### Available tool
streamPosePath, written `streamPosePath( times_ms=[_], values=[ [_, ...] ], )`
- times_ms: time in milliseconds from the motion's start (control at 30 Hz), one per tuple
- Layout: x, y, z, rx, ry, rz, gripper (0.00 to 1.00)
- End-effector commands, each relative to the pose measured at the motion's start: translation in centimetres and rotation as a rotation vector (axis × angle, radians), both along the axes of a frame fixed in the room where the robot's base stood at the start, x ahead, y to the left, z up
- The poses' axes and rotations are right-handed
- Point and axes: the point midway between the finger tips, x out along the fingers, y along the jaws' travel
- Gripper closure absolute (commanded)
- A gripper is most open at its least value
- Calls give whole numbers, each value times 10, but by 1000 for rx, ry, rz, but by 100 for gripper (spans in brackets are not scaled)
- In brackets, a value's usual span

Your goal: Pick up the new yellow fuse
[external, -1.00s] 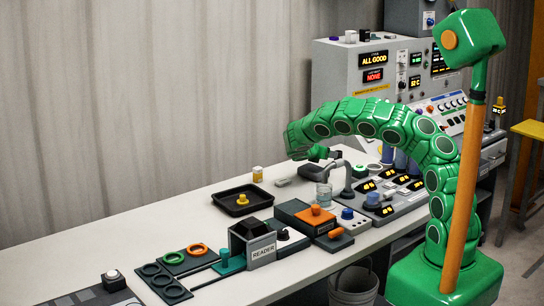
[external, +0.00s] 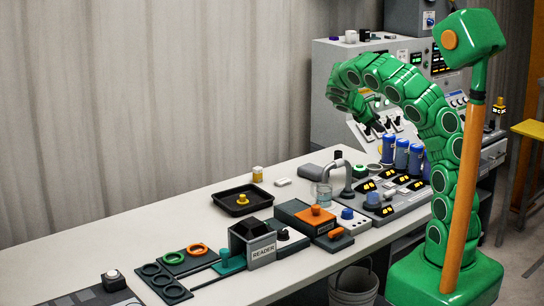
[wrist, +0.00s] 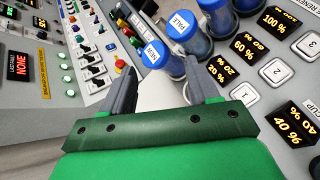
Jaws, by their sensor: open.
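A small yellow piece (external: 242,199) sits in a black tray (external: 231,209) on the white bench. A small yellow-and-white cylinder (external: 257,173) stands behind it. I cannot tell from its look whether either one is the new fuse. My gripper (external: 376,127) is raised near the grey control panel, well to the right of both. In the wrist view my gripper (wrist: 160,88) is open, with nothing between its two dark fingers. Blue-capped tubes, one labelled NEW (wrist: 154,54) and one labelled PALE (wrist: 182,25), stand just beyond the fingers.
Blue tubes (external: 402,154) stand in a row below my gripper. A curved grey spout (external: 340,164) rises over a clear beaker (external: 324,193). A panel with percent displays (wrist: 245,45) lies to the right. The reader (external: 252,243) and orange-topped box (external: 305,215) fill the bench middle.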

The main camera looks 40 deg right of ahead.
Motion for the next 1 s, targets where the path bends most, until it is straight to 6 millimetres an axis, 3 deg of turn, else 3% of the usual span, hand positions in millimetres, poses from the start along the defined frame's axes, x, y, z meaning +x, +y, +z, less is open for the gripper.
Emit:
streamPosePath(
  times_ms=[100,467,767,1000],
  values=[
    [-29,0,14,48,-71,-78,40],
    [-107,20,36,220,-268,-294,40],
    [-163,56,44,384,-408,-454,40],
    [-204,95,45,525,-493,-566,40]
  ],
)
